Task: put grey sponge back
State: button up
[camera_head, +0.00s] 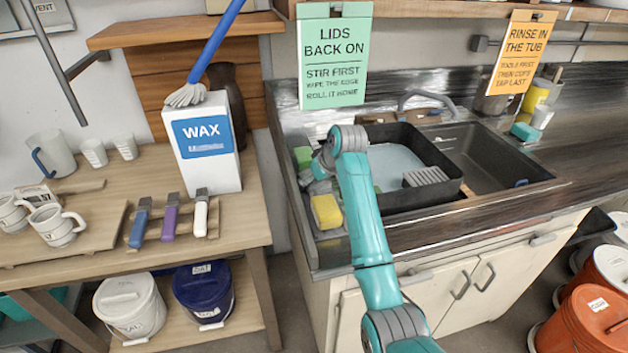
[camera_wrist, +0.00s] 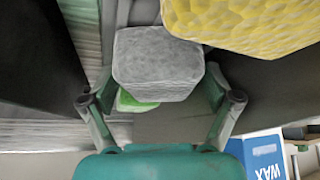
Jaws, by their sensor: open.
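The grey sponge (camera_wrist: 158,65) lies between the two fingers of my gripper (camera_wrist: 160,80) in the wrist view. The fingers are open, one on each side of it; I cannot tell whether they touch it. The yellow sponge (camera_wrist: 245,22) is close by at upper right, and part of a green sponge (camera_wrist: 135,102) shows beyond the grey one. In the head view my gripper (camera_head: 322,165) is low at the sink's left ledge, between the green sponge (camera_head: 303,157) and the yellow sponge (camera_head: 326,211). The grey sponge is mostly hidden there by my gripper.
A black tub (camera_head: 440,190) with pale liquid and a grey ribbed block (camera_head: 425,176) stands right of my gripper, in the sink. A faucet (camera_head: 430,98) is behind it. Orange buckets (camera_head: 590,320) are at lower right.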

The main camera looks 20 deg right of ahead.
jog(key=shift+r, duration=0.15)
jog(key=v, duration=1.2)
